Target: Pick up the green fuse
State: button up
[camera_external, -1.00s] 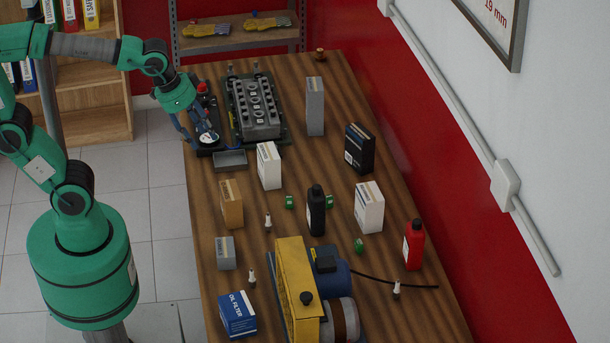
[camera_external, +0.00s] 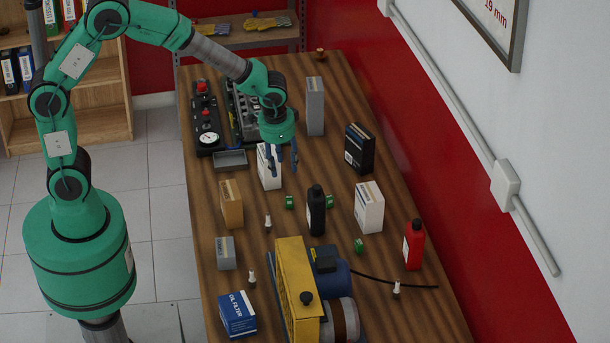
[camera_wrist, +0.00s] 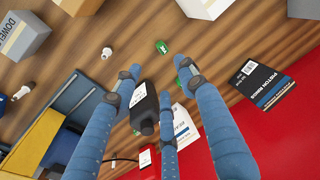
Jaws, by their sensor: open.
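Several small green fuses lie on the wooden table. In the external view one green fuse (camera_external: 289,202) lies left of the black bottle (camera_external: 316,211), another fuse (camera_external: 329,201) lies just behind that bottle, and a third fuse (camera_external: 358,246) lies farther forward. My gripper (camera_external: 282,168) is open and empty, fingers down, above the table near a white box (camera_external: 268,166). In the wrist view one fuse (camera_wrist: 162,47) lies clear beyond the spread fingers of my gripper (camera_wrist: 160,82). Another is partly hidden behind a finger.
The black bottle (camera_wrist: 145,112) and a piston rings box (camera_wrist: 262,84) stand close by. A white box (camera_external: 369,208), brown box (camera_external: 232,204), red bottle (camera_external: 414,245) and yellow-and-blue compressor (camera_external: 296,290) crowd the table. The engine trainer (camera_external: 240,112) is at the back.

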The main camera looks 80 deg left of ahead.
aim_at(289, 198)
jog(key=shift+w+a+f, duration=0.1)
jog(key=shift+w+f, duration=0.2)
jog(key=shift+f, duration=0.3)
jog(key=shift+w+a+f, duration=0.1)
jog(key=shift+w+f, duration=0.15)
jog(key=shift+f, duration=0.35)
jog(key=shift+f, duration=0.15)
jog(key=f, duration=0.2)
jog(key=a+f+b, duration=0.1)
jog(key=f, duration=0.5)
jog(key=shift+w+a+f, duration=0.1)
jog(key=shift+w+a, duration=0.05)
jog(key=shift+w, duration=0.25)
jog(key=shift+f, duration=0.1)
jog(key=shift+w+a+f+b, duration=0.15)
jog(key=shift+f+b, duration=0.15)
jog(key=shift+f, duration=0.5)
jog(key=shift+a+f+b, duration=0.15)
jog(key=shift+f+b, duration=0.15)
jog(key=shift+f, duration=0.55)
jog(key=shift+w+a+f+b, duration=0.15)
jog(key=shift+f+b, duration=0.15)
jog(key=shift+f, duration=0.5)
jog(key=shift+s, duration=0.1)
jog(key=c, duration=0.8)
